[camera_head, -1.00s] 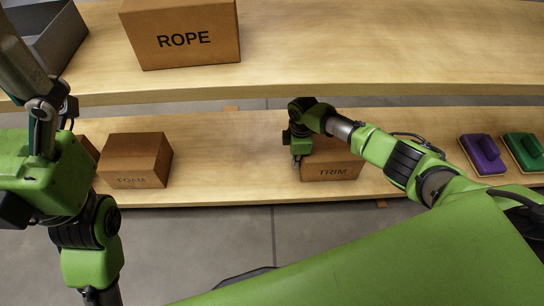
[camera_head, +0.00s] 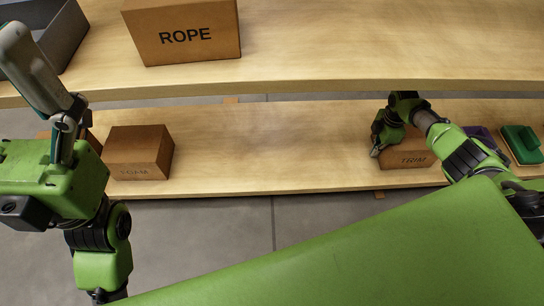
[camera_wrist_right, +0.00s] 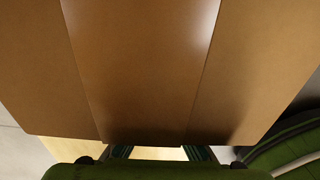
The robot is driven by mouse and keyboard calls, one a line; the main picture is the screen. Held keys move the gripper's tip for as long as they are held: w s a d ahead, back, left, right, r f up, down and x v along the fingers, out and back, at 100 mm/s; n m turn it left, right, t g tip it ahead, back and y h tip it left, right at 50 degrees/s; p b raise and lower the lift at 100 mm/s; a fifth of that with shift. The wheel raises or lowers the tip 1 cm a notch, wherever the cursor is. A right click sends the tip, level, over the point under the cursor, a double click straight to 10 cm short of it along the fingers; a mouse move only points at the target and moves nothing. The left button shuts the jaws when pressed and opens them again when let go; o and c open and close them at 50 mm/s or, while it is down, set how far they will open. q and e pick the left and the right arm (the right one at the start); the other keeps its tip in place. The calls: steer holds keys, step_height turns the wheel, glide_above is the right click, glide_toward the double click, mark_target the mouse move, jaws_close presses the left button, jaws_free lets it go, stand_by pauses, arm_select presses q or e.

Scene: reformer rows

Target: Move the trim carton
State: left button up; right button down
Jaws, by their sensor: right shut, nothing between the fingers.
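The trim carton (camera_head: 408,162), a brown box marked TRIM, stands on the lower shelf right of centre. My right gripper (camera_head: 377,148) is shut and empty at the carton's left side, low near the shelf; my right arm hides part of the carton. In the right wrist view the brown carton (camera_wrist_right: 140,70) fills most of the picture, with the fingertips (camera_wrist_right: 160,153) just below its edge. I cannot tell whether they touch. My left gripper (camera_head: 35,75) is raised at the left edge, away from the carton; its opening is not clear.
A foam carton (camera_head: 138,152) stands at the left of the lower shelf (camera_head: 270,150), with bare shelf between it and the trim carton. A rope carton (camera_head: 185,35) and grey bin (camera_head: 62,40) are above.

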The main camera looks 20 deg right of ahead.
mark_target(406, 142)
steer(key=shift+s+d, duration=0.3)
steer(key=shift+d, duration=0.55)
steer(key=shift+r, duration=0.15)
step_height(406, 142, up, 7)
steer(key=shift+a, duration=0.1)
